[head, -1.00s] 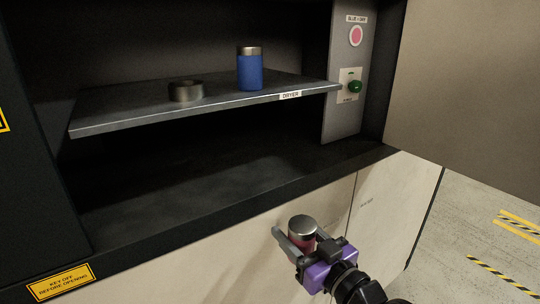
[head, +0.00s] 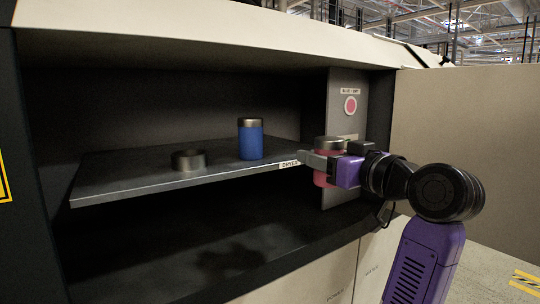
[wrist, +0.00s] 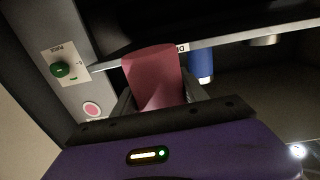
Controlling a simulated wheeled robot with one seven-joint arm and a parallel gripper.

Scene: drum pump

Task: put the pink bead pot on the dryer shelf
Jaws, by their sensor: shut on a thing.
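The pink bead pot (head: 325,176), with a metal lid, is held in my gripper (head: 322,165), which is shut on it. In the head view the pot is upright at the right end of the dryer shelf (head: 130,187), near its front edge; part of it is hidden by the jaws. In the wrist view the pot (wrist: 153,75) fills the space between the jaws, and the shelf edge lies just beyond it. I cannot tell whether the pot overlaps the shelf. The shelf carries a DRYER label (head: 289,165).
A blue pot (head: 251,143) with a metal lid and a low metal ring (head: 188,160) stand on the shelf. The shelf's left part is clear. A side panel with a pink lamp (head: 350,105) is behind my gripper; a green knob (wrist: 60,70) shows in the wrist view.

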